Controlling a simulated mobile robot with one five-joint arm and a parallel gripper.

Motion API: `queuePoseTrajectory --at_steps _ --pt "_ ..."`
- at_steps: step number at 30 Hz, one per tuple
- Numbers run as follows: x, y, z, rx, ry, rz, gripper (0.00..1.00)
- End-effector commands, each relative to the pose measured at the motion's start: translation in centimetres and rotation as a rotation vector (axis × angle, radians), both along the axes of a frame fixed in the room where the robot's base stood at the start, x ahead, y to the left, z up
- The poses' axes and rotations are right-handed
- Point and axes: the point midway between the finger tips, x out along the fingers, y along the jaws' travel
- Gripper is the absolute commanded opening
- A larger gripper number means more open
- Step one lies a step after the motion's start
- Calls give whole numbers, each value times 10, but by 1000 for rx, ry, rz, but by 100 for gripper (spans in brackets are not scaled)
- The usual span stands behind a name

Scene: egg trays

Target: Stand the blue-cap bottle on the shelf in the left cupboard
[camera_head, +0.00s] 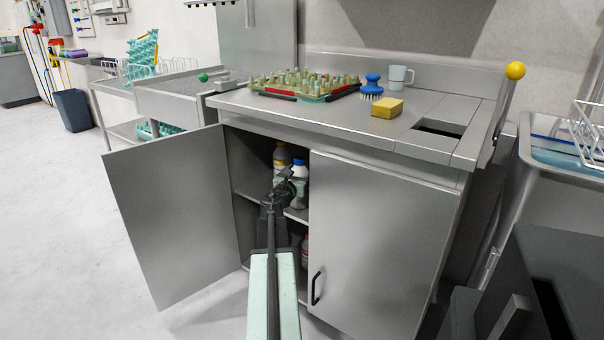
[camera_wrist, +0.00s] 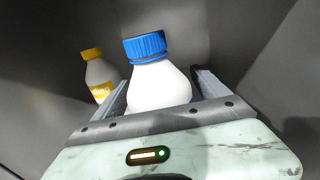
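The blue-cap bottle (camera_head: 300,183) is white and upright inside the open left cupboard, at the level of the shelf (camera_head: 296,214). In the wrist view the bottle (camera_wrist: 160,84) fills the space between the two fingers of my gripper (camera_wrist: 162,92), and its blue cap rises above them. My gripper (camera_head: 280,186) reaches into the cupboard and appears shut on the bottle's body. The bottle's lower part is hidden by the gripper, so whether its base touches the shelf cannot be told.
A yellow-capped bottle (camera_head: 281,157) stands beside and behind, also in the wrist view (camera_wrist: 99,76). The left door (camera_head: 175,215) is swung open; the right door (camera_head: 380,240) is shut. A red item (camera_head: 305,250) shows below the shelf. My arm fills the opening's front.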

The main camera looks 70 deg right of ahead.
Motion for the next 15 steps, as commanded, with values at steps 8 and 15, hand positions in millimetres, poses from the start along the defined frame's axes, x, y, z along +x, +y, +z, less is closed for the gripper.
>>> queuePoseTrajectory --at_steps 8,15 --pt "1 0 3 0 0 1 84" --pt "1 45 3 0 0 3 84"
